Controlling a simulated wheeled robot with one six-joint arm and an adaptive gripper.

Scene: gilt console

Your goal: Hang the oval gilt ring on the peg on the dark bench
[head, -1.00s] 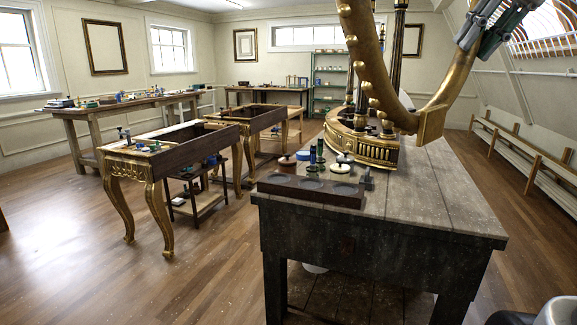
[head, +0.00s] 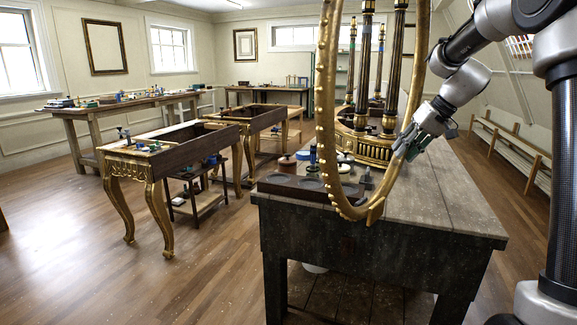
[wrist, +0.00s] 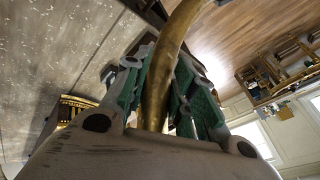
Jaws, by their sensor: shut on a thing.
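The oval gilt ring (head: 324,120), beaded on its left side, hangs upright in the air over the near end of the dark bench (head: 345,240). Its top is outside the head view. My gripper (head: 406,146) is shut on the ring's right side. In the wrist view, the ring's bar (wrist: 158,78) runs between the green-padded fingers of my gripper (wrist: 160,95). Black-and-gilt columns (head: 365,70) on a gilt base (head: 372,150) show through the ring's opening. I cannot tell which upright is the peg, or whether the ring touches anything.
A dark tray (head: 290,187) with round recesses lies at the bench's front left, with small pots (head: 288,164) behind it. Two gilt-legged tables (head: 160,165) stand to the left. The bench top's right side is clear.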

